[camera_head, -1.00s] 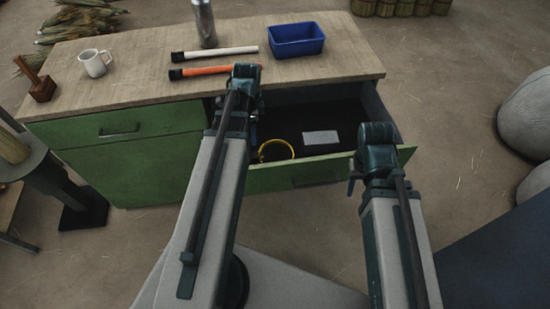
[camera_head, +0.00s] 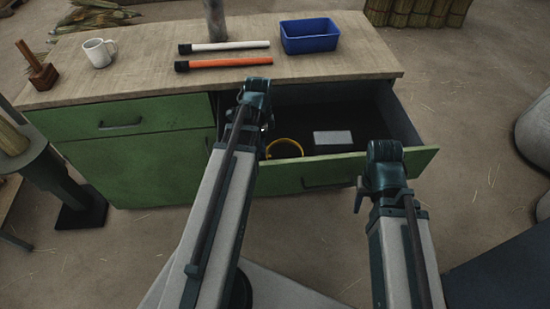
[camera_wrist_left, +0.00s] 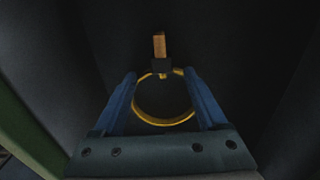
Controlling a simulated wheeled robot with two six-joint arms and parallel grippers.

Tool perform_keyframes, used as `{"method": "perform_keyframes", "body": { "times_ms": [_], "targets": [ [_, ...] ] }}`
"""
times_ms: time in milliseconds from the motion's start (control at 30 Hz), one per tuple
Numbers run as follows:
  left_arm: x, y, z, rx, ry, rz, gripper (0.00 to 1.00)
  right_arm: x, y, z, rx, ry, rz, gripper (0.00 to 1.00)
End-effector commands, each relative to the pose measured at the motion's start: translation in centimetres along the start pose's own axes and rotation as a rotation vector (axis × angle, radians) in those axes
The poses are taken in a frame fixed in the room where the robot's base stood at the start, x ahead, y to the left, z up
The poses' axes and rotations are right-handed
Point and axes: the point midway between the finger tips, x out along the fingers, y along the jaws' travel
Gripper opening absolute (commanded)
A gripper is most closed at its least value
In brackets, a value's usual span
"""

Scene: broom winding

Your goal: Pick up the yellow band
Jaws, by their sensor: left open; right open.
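The yellow band (camera_head: 285,140) is a ring lying in the open drawer, near its front panel. In the left wrist view the band (camera_wrist_left: 162,123) sits between the two blue fingers of my left gripper (camera_wrist_left: 161,78), which is open. The fingers are close to the ring's two sides; I cannot tell whether they touch it. In the head view my left gripper (camera_head: 264,127) reaches down into the drawer, partly hidden by its own arm. My right gripper (camera_head: 359,194) is small and mostly hidden below its wrist, in front of the drawer, holding nothing visible.
The green bench's drawer (camera_head: 345,170) also holds a pale flat block (camera_head: 333,138). A short wooden piece with a dark end (camera_wrist_left: 159,46) shows beyond the band. On the bench top are a blue bin (camera_head: 309,43), a white handle (camera_head: 230,45), an orange handle (camera_head: 225,62) and a mug (camera_head: 98,52).

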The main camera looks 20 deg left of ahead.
Motion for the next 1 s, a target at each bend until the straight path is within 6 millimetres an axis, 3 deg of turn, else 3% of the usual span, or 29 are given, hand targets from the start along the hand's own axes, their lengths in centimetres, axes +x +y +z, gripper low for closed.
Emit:
{"method": "perform_keyframes", "body": {
  "times_ms": [167,533,833,867,1000],
  "targets": [
    [0.8,-0.1,-0.1,0.0,0.0,0.0,0.75,0.8,-0.1,0.0,0.0,0.0,0.0,0.5],
    [5.0,-0.3,-0.3,0.0,0.0,0.0,0.75,5.0,-0.5,-0.3,0.0,0.0,0.0,0.5],
    [5.1,-0.3,-0.3,0.0,0.0,0.0,0.75,5.1,-0.5,-0.3,0.0,0.0,0.0,0.5],
    [5.1,-0.3,-0.3,0.0,0.0,0.0,0.73,5.1,-0.5,-0.3,0.0,0.0,0.0,0.5],
    [5.1,-0.3,-0.3,0.0,0.0,0.0,0.48,5.1,-0.5,-0.3,0.0,0.0,0.0,0.5]
  ]
}}
